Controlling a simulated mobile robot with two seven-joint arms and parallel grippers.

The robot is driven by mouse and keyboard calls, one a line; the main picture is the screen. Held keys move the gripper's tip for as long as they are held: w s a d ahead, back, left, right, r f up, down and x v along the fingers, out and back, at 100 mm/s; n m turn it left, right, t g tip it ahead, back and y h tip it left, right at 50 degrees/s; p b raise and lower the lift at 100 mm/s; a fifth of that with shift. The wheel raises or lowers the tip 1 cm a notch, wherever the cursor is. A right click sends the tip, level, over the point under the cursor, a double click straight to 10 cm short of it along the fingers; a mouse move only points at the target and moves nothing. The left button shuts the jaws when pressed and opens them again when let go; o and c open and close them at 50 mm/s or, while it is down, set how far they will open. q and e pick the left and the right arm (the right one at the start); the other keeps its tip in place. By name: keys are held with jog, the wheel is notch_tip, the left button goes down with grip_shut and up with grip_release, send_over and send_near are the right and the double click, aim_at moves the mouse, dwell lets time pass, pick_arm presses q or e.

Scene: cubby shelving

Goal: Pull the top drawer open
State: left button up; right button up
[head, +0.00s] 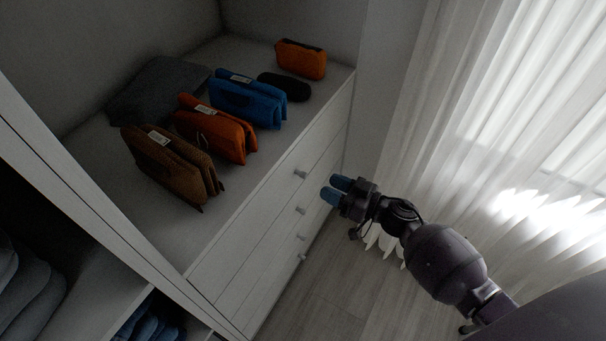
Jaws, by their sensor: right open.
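The white drawer unit (273,228) stands at the middle of the head view, with its drawers stacked below a shelf top. The top drawer (262,215) looks closed and has a small grey knob (300,174) on its front. My right gripper (336,189) is in front of the drawer fronts, to the right of and slightly below the top knob in the picture. Its blue-tipped fingers are apart and empty, and it does not appear to touch the knob. My left gripper is out of view.
Brown (165,165), orange (215,135) and blue (248,100) bags stand on the shelf top (150,228), with a dark case (284,87) and a small orange pouch (301,60) behind. White curtains (500,130) hang at right. The wooden floor (335,290) below looks clear.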

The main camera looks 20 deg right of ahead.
aim_at(306, 176)
jog(key=b+x, duration=0.1)
jog(key=x, duration=0.5)
jog(key=shift+w+a+f, duration=0.2)
jog(key=shift+w+a, duration=0.1)
jog(key=shift+w+a+r, duration=0.15)
jog(key=shift+w+a, duration=0.25)
jog(key=shift+w, duration=0.2)
grip_shut()
